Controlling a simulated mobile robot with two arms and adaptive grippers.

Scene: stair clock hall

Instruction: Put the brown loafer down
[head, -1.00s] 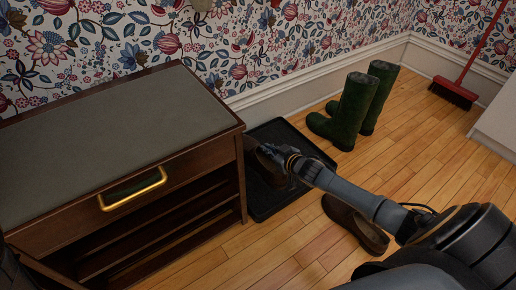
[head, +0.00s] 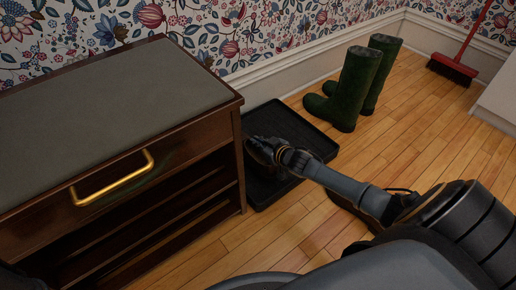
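My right gripper (head: 262,151) is over the left part of the black boot tray (head: 275,118), close beside the cabinet. Its fingers point away from me and are dark and small, so I cannot tell whether they are open or shut. A dark shape at the fingers may be a brown loafer in the tray, but my gripper hides most of it. Another brown loafer (head: 345,206) is on the wooden floor, mostly hidden behind my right arm. My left gripper is not in view.
A dark wooden cabinet (head: 185,150) with a grey top and brass handle stands left of the tray. Green boots (head: 350,88) stand behind the tray by the wall. A red broom (head: 453,70) leans at the back right. The floor between boots and broom is clear.

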